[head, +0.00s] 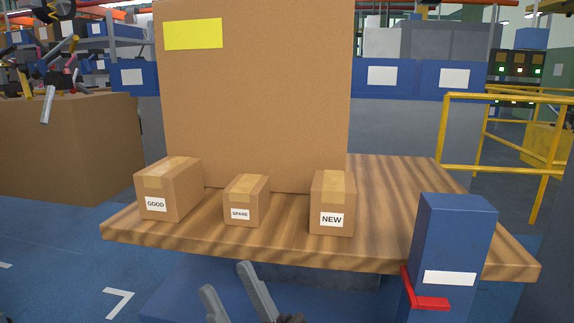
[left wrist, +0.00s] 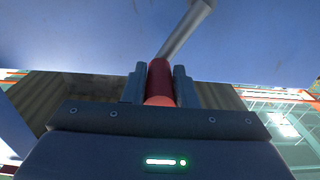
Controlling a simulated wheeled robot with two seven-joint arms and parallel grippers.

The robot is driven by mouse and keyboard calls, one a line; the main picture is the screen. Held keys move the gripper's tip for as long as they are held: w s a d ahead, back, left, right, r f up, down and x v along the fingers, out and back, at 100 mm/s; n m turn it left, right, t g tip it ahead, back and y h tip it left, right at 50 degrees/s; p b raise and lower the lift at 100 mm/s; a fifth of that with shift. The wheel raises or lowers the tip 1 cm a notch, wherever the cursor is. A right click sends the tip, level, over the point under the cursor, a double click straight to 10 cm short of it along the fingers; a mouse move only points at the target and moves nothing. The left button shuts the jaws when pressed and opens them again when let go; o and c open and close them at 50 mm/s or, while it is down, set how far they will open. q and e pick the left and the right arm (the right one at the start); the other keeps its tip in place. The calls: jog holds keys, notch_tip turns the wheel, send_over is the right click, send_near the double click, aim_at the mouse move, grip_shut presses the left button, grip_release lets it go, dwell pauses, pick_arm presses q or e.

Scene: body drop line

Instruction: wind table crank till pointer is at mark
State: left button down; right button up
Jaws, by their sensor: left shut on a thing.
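In the left wrist view my left gripper (left wrist: 159,88) is shut on the red crank handle (left wrist: 160,76), with one finger on each side of it. A grey crank arm (left wrist: 187,28) runs from the handle up and right. My right gripper (head: 226,280) is at the bottom of the head view, its two fingers apart and nothing between them. The wooden table (head: 385,215) stands ahead. At its front right is a blue post (head: 456,235) with a white plate (head: 450,278). A red bent piece (head: 431,303), perhaps the pointer, sits just below the plate. The crank is not in the head view.
A big cardboard box (head: 260,100) with a yellow label stands on the table. Small boxes marked GOOD (head: 182,190), SPARE (head: 246,200) and NEW (head: 332,200) stand along its front. Yellow railing (head: 500,169) is at right. Blue floor (head: 60,260) is clear at left.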

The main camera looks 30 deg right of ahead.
pick_arm(q)
jog(key=d+f, duration=0.1)
jog(key=s+f+b, duration=0.1)
jog(key=s+d+f, duration=0.1)
jog(key=f, duration=0.1)
jog(key=shift+d+b, duration=0.3)
jog(key=shift+b, duration=0.1)
jog(key=shift+w+r, duration=0.1)
jog(key=f+b, duration=0.2)
jog(key=f, duration=0.1)
jog(key=f+b, duration=0.1)
jog(key=shift+s+d+f+b, duration=0.2)
jog(key=shift+d+f+b, duration=0.1)
jog(key=shift+f, duration=0.1)
jog(key=c, duration=1.3)
grip_release()
